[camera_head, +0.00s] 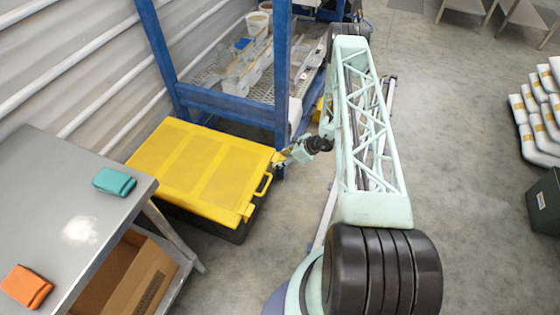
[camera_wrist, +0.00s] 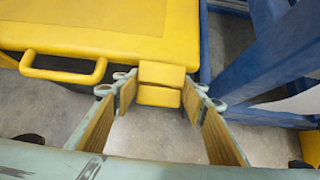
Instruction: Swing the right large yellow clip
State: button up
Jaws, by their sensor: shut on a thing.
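A yellow lid (camera_head: 190,165) covers a dark box on the floor, with a yellow handle (camera_head: 263,186) on its front side. The right large yellow clip (camera_wrist: 160,84) hangs at the lid's edge in the wrist view, to the right of the handle (camera_wrist: 62,70). My gripper (camera_head: 282,163) is at the box's far right corner in the head view. In the wrist view its fingers (camera_wrist: 160,96) are on both sides of the clip and shut on it. Another yellow clip (camera_head: 247,212) is at the near corner. My gripper partly hides the held clip in the head view.
A blue rack frame (camera_head: 225,102) stands close behind the box, and its post (camera_wrist: 275,60) is close to the right of my gripper. A grey table (camera_head: 60,190) with teal and orange items stands left. The floor to the right is mostly open.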

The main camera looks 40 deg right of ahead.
jog(key=shift+w+a+r+g, duration=0.25)
jog(key=shift+w+g, duration=0.05)
jog(key=shift+w, duration=0.05)
jog(key=shift+h, duration=0.3)
jog(key=o, duration=1.1)
jog(key=v, duration=1.2)
jog(key=shift+w, duration=0.2)
jog(key=shift+c, duration=0.2)
